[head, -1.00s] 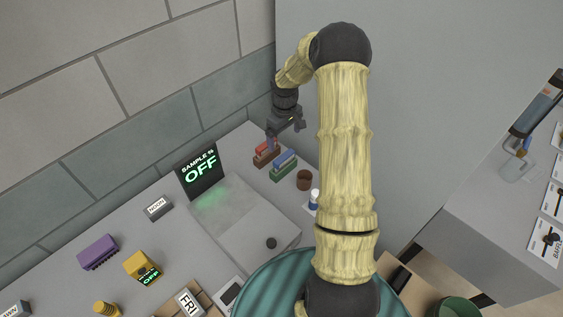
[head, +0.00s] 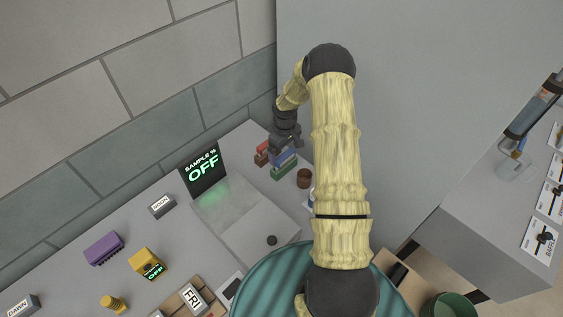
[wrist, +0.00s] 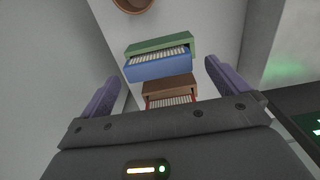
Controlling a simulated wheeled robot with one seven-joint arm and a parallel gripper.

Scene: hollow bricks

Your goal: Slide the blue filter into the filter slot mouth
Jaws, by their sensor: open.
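The blue filter (wrist: 158,66) shows a pale pleated face in the wrist view and sits against a green block (wrist: 160,45). In the head view the blue filter (head: 284,158) is by the back wall, partly covered by my gripper (head: 285,144). My gripper is open and empty, just above the filters. In the wrist view its two purple fingers stand wide apart, with the blue filter beyond and between them, not gripped. A red filter (wrist: 170,101) with a brown block (wrist: 168,86) lies nearer the palm. I cannot make out the filter slot mouth.
A brown round cup (head: 304,179) stands close to the filters. A lit "SAMPLE OFF" screen (head: 203,171) and a pale tray (head: 236,226) are to the left. A grey wall (head: 410,80) rises behind my arm. A cylinder apparatus (head: 533,108) stands at the far right.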

